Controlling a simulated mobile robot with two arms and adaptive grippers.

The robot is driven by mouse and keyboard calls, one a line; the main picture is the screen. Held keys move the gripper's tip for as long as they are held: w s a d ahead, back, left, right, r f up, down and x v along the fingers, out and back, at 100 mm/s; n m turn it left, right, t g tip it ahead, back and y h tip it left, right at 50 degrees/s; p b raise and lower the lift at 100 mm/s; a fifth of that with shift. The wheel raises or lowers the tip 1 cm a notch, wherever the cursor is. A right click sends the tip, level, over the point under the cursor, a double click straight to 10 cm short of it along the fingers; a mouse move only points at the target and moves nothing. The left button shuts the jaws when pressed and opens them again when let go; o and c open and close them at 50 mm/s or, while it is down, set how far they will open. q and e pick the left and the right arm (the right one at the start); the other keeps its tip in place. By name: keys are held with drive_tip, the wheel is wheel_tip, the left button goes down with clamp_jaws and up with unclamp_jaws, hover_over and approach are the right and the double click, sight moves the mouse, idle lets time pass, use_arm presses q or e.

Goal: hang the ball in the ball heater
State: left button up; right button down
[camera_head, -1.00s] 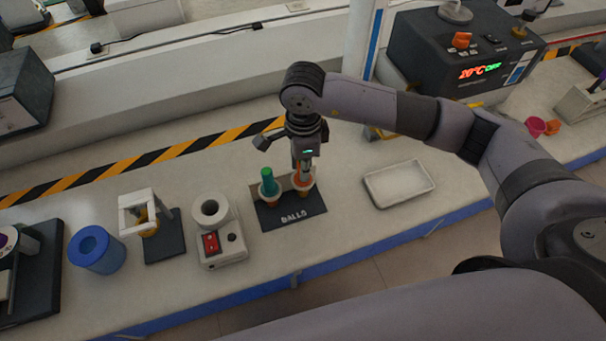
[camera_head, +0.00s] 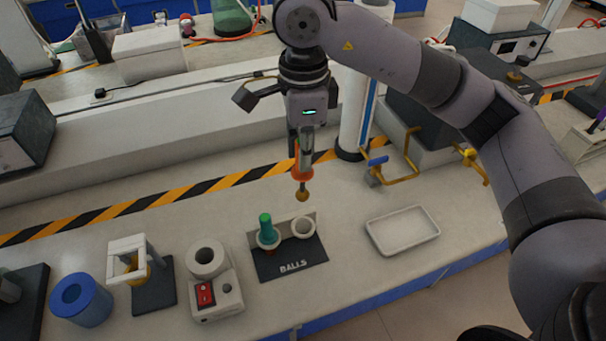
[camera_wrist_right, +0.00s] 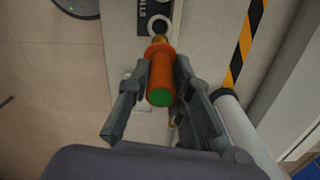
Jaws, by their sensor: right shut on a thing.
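My right gripper (camera_head: 304,150) is shut on the orange handle (camera_head: 302,174) of a ball tool, whose small brass ball (camera_head: 302,196) hangs at its lower end. It is held upright above the BALLS rack. In the right wrist view, the orange handle (camera_wrist_right: 160,66) with its green end lies between the fingers (camera_wrist_right: 158,85). A white device (camera_head: 213,288) with a red switch and a round open top (camera_head: 206,257) stands left of the rack; it looks like the heater. The ball is well apart from it. My left gripper is out of view.
The dark BALLS rack (camera_head: 291,267) has two rings: a green-handled tool (camera_head: 265,226) in the left, the right (camera_head: 303,227) empty. A white tray (camera_head: 402,232) is to the right. A white stand (camera_head: 128,254) and blue cylinder (camera_head: 82,299) are left.

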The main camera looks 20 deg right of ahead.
wheel_tip(320, 180, up, 2)
drive_tip(key=shift+r, duration=0.25)
drive_tip(key=shift+r+p, duration=0.7)
drive_tip(key=shift+r, duration=0.2)
drive_tip(key=shift+f, duration=0.15)
